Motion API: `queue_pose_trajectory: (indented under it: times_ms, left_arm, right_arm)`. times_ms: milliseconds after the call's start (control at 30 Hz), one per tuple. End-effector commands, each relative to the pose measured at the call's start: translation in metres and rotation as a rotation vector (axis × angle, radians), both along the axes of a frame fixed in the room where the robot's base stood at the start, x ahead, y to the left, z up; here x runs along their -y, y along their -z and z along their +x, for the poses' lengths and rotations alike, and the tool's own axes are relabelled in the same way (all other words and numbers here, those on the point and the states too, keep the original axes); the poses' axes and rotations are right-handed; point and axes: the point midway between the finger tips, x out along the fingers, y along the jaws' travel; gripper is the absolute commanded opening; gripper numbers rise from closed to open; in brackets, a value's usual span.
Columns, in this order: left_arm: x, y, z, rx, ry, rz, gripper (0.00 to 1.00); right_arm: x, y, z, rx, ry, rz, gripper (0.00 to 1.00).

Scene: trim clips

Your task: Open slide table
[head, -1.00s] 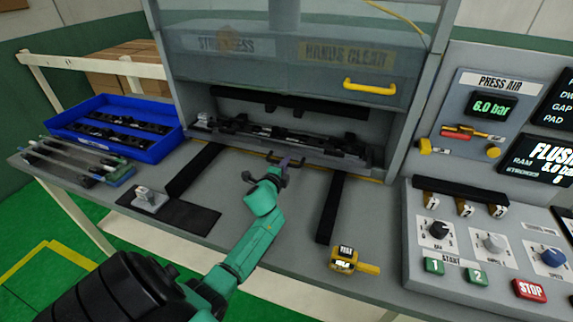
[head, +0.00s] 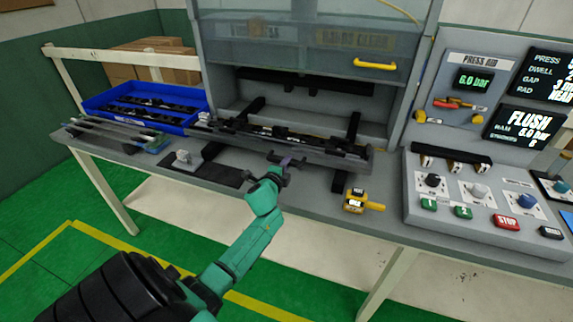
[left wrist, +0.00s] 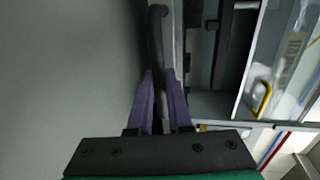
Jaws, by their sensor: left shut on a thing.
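The slide table (head: 335,160) is a long dark grey carriage with black trim parts lying on it. It stands out in front of the press opening, over the dark rails on the bench. My left gripper (head: 286,163) is at the middle of its front edge. The left wrist view shows the purple fingers (left wrist: 160,78) shut on a dark bar handle (left wrist: 156,35). The handle is mostly hidden by the gripper in the head view. My right gripper is not in view.
The clear guard with a yellow handle (head: 375,65) is raised above the opening. A blue tray (head: 180,122) of trim parts stands left. A yellow gauge (head: 362,201) lies right of my arm, near the control panel (head: 450,198).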

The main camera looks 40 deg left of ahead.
Motion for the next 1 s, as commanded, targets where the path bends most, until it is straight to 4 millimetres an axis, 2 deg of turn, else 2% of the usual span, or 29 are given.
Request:
queue_pose_trajectory:
  times_ms: [367,400,433,467,800,1000]
  left_arm:
    - [0.0,-0.001,0.0,0.002,0.0,0.002,0.0]
    - [0.0,-0.001,0.0,0.002,0.0,0.002,0.32]
    - [0.0,-0.001,0.0,0.003,0.0,0.002,0.44]
    - [0.0,-0.001,0.0,0.003,0.0,0.002,0.47]
    - [0.0,-0.002,-0.002,0.003,0.0,0.002,0.47]
    - [0.008,-0.007,-0.025,0.0,0.001,0.002,0.47]
  right_arm:
    - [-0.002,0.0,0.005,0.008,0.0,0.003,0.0]
    - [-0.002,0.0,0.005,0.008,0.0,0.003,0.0]
    - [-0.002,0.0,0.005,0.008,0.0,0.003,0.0]
    - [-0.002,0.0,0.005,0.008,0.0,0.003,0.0]
    - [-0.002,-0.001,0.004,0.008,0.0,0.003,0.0]
    - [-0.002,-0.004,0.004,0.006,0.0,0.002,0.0]
